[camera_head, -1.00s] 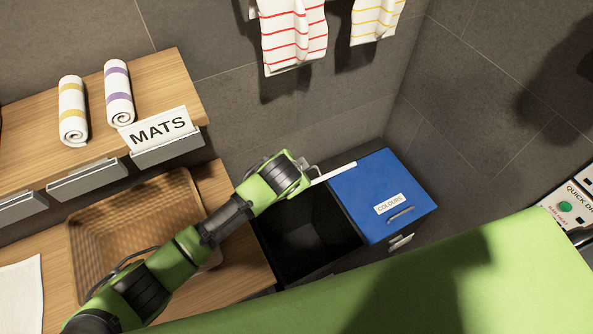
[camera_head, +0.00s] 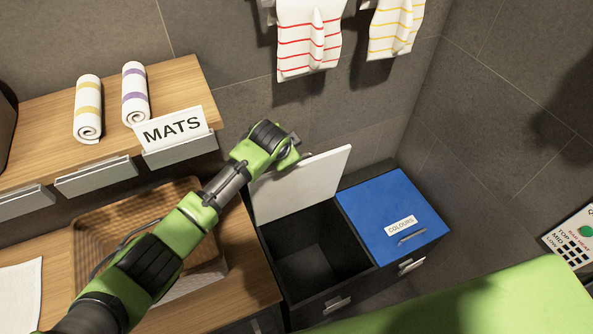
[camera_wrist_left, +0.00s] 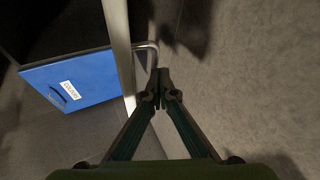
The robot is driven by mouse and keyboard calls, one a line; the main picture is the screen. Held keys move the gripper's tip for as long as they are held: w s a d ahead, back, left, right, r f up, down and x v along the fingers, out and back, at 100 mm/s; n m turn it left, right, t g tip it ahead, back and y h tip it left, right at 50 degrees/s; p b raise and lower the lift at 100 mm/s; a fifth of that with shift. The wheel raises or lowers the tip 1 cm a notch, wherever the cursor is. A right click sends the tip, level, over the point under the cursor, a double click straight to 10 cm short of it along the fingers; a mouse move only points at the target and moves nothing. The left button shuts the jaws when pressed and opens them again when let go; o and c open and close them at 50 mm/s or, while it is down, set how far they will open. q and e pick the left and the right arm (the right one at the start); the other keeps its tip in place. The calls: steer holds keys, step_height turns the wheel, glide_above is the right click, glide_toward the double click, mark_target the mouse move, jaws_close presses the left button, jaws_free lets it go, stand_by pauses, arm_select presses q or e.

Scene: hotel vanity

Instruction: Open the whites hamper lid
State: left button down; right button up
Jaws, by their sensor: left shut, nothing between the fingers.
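The whites hamper (camera_head: 318,243) stands open, its dark inside empty as far as I can see. Its white lid (camera_head: 303,182) is raised and tilted back at the rear of the bin, its pale face toward the head camera. My left gripper (camera_head: 296,143) is behind the lid's upper left part, mostly hidden by its own wrist. In the left wrist view the shut, empty fingers (camera_wrist_left: 164,82) are beside the lid's bent metal handle (camera_wrist_left: 152,52); I cannot tell if they touch. The lid shows edge-on there (camera_wrist_left: 118,45). My right gripper is not in view.
The blue colours hamper lid (camera_head: 391,217) is closed, right of the open bin. A wooden shelf (camera_head: 60,130) with rolled towels and a MATS sign (camera_head: 172,129) is at left, above a wicker basket (camera_head: 135,235). Striped towels (camera_head: 309,38) hang on the wall behind.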

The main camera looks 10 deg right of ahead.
arm_select(q)
steer(key=shift+s+d, duration=0.2)
steer(key=shift+s, duration=0.1)
steer(key=v, duration=0.7)
steer(key=shift+a+r, duration=0.1)
steer(key=shift+a, duration=0.05)
steer(key=shift+s, duration=0.1)
